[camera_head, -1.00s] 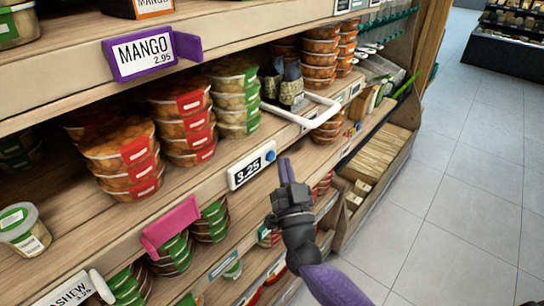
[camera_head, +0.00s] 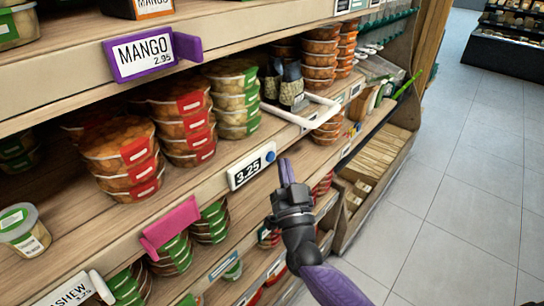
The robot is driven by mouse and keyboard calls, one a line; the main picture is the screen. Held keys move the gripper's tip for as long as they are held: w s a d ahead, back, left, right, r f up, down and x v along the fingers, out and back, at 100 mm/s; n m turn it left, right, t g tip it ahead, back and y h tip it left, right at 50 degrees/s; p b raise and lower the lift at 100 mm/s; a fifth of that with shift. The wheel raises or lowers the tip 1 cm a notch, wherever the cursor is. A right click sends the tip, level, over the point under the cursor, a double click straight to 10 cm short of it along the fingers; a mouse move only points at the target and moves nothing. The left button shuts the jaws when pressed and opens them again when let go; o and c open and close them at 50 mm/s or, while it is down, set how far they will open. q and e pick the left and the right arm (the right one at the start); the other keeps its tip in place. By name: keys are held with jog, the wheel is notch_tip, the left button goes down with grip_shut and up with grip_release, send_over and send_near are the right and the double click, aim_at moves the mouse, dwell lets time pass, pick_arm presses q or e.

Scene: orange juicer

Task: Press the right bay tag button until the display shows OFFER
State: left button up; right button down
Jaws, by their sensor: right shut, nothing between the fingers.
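The bay tag (camera_head: 247,170) is a white-framed display on the shelf edge and reads 3.25. Its blue round button (camera_head: 270,156) is at the tag's right end. My right gripper (camera_head: 284,162) is shut and empty, with its fingertips just right of the button and a little below it. A small gap shows between the fingertips and the button in the picture; the depth between them is hard to judge. My left gripper is not in view.
A purple MANGO tag (camera_head: 143,54) and a pink holder (camera_head: 170,226) stick out at left. Stacked tubs (camera_head: 186,125) fill the shelf. Floor (camera_head: 440,220) at right is clear.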

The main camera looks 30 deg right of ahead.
jog(key=shift+w, duration=0.15)
dwell(0.6)
jog(key=shift+w+a, duration=0.2)
jog(key=shift+w, duration=0.05)
jog(key=shift+w+a, duration=0.15)
jog(key=shift+w, duration=0.25)
dwell(0.6)
jog(key=shift+s, duration=0.1)
jog(key=shift+s+d+p, duration=0.3)
jog(key=shift+s+d, duration=0.05)
jog(key=shift+s, duration=0.35)
jog(key=shift+s+d+p, duration=0.3)
jog(key=shift+s+p, duration=0.05)
jog(key=shift+s, duration=0.4)
jog(key=shift+s+d+p, duration=0.35)
jog(key=shift+s+p, duration=0.05)
jog(key=shift+s, duration=0.4)
jog(key=shift+s+d+p, duration=0.3)
jog(key=shift+s+p, duration=0.05)
jog(key=shift+s, duration=0.4)
